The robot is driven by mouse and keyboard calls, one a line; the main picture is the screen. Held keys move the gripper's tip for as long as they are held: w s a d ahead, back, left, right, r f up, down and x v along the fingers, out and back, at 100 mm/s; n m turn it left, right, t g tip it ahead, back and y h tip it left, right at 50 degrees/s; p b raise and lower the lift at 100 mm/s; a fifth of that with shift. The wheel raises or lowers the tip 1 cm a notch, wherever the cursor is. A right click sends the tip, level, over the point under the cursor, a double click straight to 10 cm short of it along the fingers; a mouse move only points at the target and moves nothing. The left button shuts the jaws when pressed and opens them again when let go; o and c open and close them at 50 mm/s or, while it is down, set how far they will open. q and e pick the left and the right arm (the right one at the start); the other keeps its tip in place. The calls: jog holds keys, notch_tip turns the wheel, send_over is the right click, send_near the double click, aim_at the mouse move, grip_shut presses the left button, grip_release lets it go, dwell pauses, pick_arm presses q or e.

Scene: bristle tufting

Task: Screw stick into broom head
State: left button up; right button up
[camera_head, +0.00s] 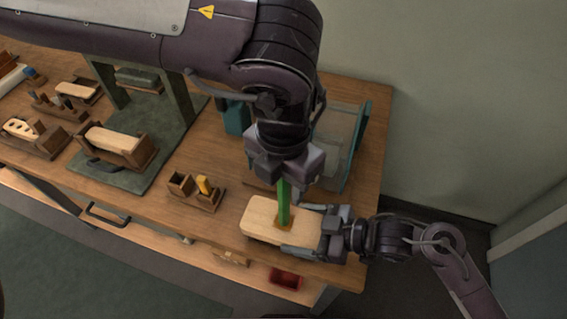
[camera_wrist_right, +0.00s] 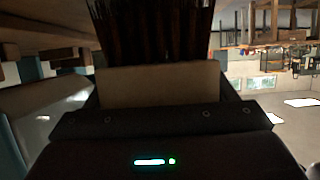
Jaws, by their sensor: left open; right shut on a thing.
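The pale wooden broom head (camera_head: 261,224) lies near the front right of the bench. Its dark bristles (camera_wrist_right: 150,32) and pale block (camera_wrist_right: 160,83) show in the right wrist view. The green stick (camera_head: 284,205) stands roughly upright, its lower end at the orange-brown socket (camera_head: 284,226) on the head. How deep it sits cannot be seen. My left gripper (camera_head: 284,178) is open right above the stick, at its upper end; its fingertips and the stick's top are partly hidden. My right gripper (camera_head: 305,230) comes from the right and is shut on the broom head.
A small wooden holder with a yellow piece (camera_head: 204,187) stands left of the broom head. A clear bin with teal edges (camera_head: 340,145) is behind. A green mat (camera_head: 133,180) with a wooden block in a cradle (camera_head: 115,145) lies left. The bench's right edge is close to my right gripper.

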pick_arm(q)
jog(key=shift+f, duration=0.35)
jog(key=shift+c, duration=0.3)
grip_shut()
grip_release()
jog(key=shift+r, duration=0.1)
notch_tip(320, 180, up, 12)
jog(key=shift+f, duration=0.1)
dwell(0.3)
